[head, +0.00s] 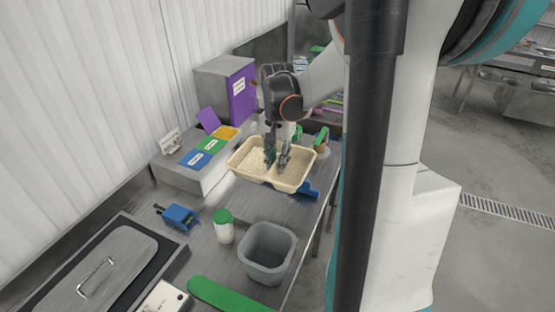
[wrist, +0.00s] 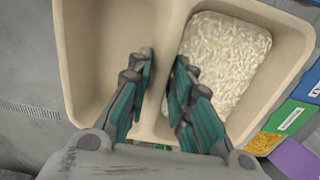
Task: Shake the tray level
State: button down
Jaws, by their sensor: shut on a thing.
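The beige tray (head: 270,179) has two compartments and is held above the steel counter. The left compartment looks empty. My gripper (head: 276,163) reaches down into the tray from above. In the wrist view my gripper (wrist: 160,88) has a finger on each side of the divider between the compartments and is shut on it. The fingers hide part of the divider and the near wall.
A bin unit with blue (head: 195,159), green (head: 211,145) and yellow (head: 227,133) sections stands left of the tray. A grey tub (head: 268,252), a green-capped jar (head: 223,227) and a blue device (head: 180,217) stand in front. A purple-fronted box (head: 241,94) is behind.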

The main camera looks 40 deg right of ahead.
jog(key=shift+f+b, duration=4.65)
jog(key=shift+f, duration=2)
jog(key=shift+w+a, duration=0.3)
jog(key=shift+w, duration=0.35)
jog(key=shift+s+d, duration=0.3)
jog(key=shift+s, duration=0.4)
jog(key=shift+s+d, duration=0.25)
jog(key=shift+s, duration=0.4)
jog(key=shift+w+a, duration=0.3)
jog(key=shift+w, duration=0.4)
jog(key=shift+w+a, duration=0.25)
jog(key=shift+w, duration=0.45)
jog(key=shift+s+d, duration=0.3)
jog(key=shift+s, duration=0.4)
jog(key=shift+s+d, duration=0.25)
jog(key=shift+s, duration=0.45)
jog(key=shift+w+a, duration=0.3)
jog(key=shift+w, duration=0.45)
jog(key=shift+s, duration=0.1)
